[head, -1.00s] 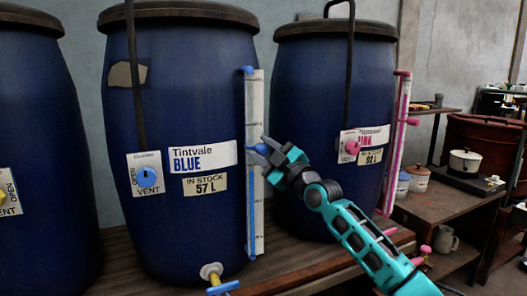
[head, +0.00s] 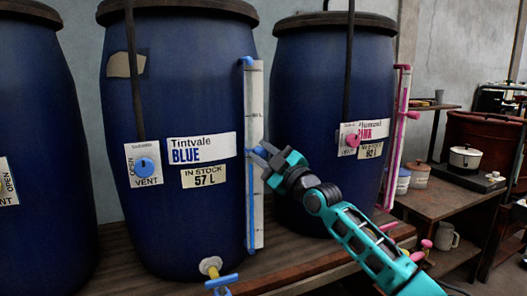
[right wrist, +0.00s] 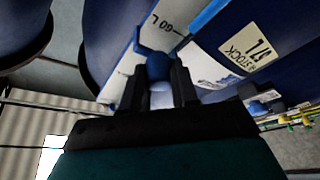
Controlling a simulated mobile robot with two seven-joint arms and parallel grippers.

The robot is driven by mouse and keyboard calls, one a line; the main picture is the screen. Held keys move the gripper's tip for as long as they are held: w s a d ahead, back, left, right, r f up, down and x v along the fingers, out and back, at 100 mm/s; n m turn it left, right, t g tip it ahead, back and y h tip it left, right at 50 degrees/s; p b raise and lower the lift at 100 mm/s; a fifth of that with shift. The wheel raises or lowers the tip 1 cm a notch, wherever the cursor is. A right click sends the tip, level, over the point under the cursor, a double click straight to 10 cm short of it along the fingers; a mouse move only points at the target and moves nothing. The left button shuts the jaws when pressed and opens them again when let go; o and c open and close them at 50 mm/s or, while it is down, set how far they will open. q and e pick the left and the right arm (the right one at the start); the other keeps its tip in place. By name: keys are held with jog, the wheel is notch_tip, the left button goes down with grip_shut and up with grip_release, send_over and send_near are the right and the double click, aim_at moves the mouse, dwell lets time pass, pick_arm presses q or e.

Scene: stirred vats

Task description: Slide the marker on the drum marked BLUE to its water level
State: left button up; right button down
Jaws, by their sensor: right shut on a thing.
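The drum marked BLUE (head: 185,215) stands left of centre in the head view, with a white scale strip (head: 257,205) and a blue-ended gauge tube (head: 250,220) on its right side. My right gripper (head: 263,155) is at about mid-height of the strip. It is shut on the blue marker, whose knob (right wrist: 158,64) shows between the fingers in the right wrist view. A "60 L" mark (right wrist: 162,24) shows on the strip just beyond the fingers there. The fingers partly hide the marker in the head view. I cannot clearly make out the water level. My left gripper is not in view.
A second drum (head: 310,100) with a pink gauge stands behind my right arm. Another drum (head: 35,130) is at the left.

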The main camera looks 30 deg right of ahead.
aim_at(262, 170)
notch_tip(262, 170, down, 4)
jog(key=shift+f+b, duration=0.1)
jog(key=shift+b, duration=0.65)
jog(key=c, duration=0.9)
grip_release()
jog(key=shift+w+a, duration=0.1)
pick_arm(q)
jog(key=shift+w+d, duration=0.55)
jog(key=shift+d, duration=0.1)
pick_arm(e)
jog(key=shift+o, duration=0.2)
pick_arm(q)
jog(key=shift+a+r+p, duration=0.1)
jog(key=shift+p, duration=0.2)
pick_arm(e)
jog(key=v, duration=1.3)
